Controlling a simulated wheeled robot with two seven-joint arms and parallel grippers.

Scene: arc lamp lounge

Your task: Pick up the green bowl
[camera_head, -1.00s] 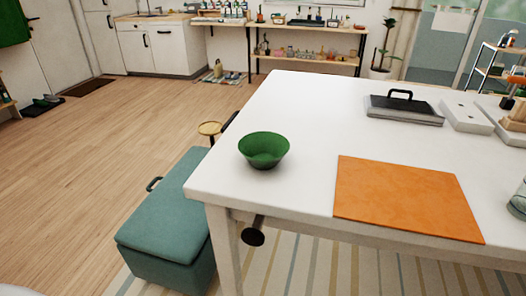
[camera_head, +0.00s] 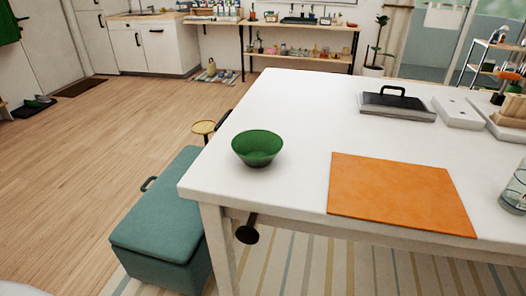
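The green bowl (camera_head: 257,148) stands upright on the white table (camera_head: 300,110), near its left edge. It looks empty, and nothing touches it apart from the tabletop. Neither of my grippers shows in the head view.
An orange mat (camera_head: 398,192) lies flat right of the bowl. A grey tray with a black handle (camera_head: 397,104), white blocks (camera_head: 461,112) and a glass jar (camera_head: 514,190) are farther right. A teal storage bench (camera_head: 163,220) stands left of the table.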

